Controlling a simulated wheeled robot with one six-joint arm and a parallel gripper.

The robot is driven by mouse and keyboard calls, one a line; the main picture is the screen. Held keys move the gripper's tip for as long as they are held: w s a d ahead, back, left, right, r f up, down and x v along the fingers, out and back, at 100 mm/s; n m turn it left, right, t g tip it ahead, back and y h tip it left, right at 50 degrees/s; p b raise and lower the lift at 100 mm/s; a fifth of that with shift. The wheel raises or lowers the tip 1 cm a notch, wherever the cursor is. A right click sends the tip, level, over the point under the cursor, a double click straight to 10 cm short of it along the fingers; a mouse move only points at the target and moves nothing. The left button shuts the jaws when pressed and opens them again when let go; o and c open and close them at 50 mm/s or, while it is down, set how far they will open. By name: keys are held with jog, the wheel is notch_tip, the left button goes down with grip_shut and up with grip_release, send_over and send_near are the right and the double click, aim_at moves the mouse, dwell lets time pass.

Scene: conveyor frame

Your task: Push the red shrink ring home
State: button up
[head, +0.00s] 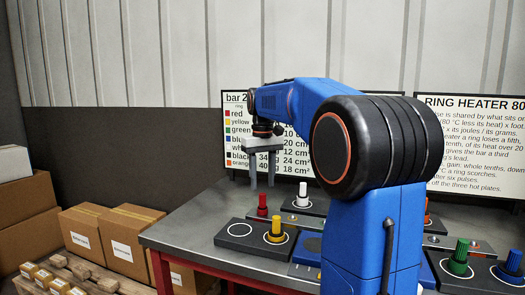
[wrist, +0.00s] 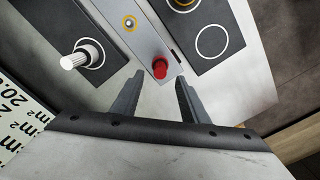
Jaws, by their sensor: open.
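A small red upright piece (head: 262,206) stands on the table below my gripper (head: 262,184) in the head view. In the wrist view the red piece (wrist: 160,69) sits at the end of a grey strip (wrist: 136,32), just beyond the fingertips and roughly in line with the gap between them. I cannot tell which part of it is the shrink ring. My gripper is open and empty, its fingers pointing down; the fingertips also show in the wrist view (wrist: 159,79). They look apart from the red piece.
A white knurled piece (head: 302,195) stands on a dark plate beside the strip. A yellow piece (head: 277,228) stands on another dark plate (head: 233,238) in front. Green (head: 460,250) and blue (head: 514,262) pieces are at the right. Signboards stand behind the table; boxes lie left.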

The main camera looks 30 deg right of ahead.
notch_tip(320, 180, up, 12)
jog(key=shift+f, duration=0.2)
dwell(0.4)
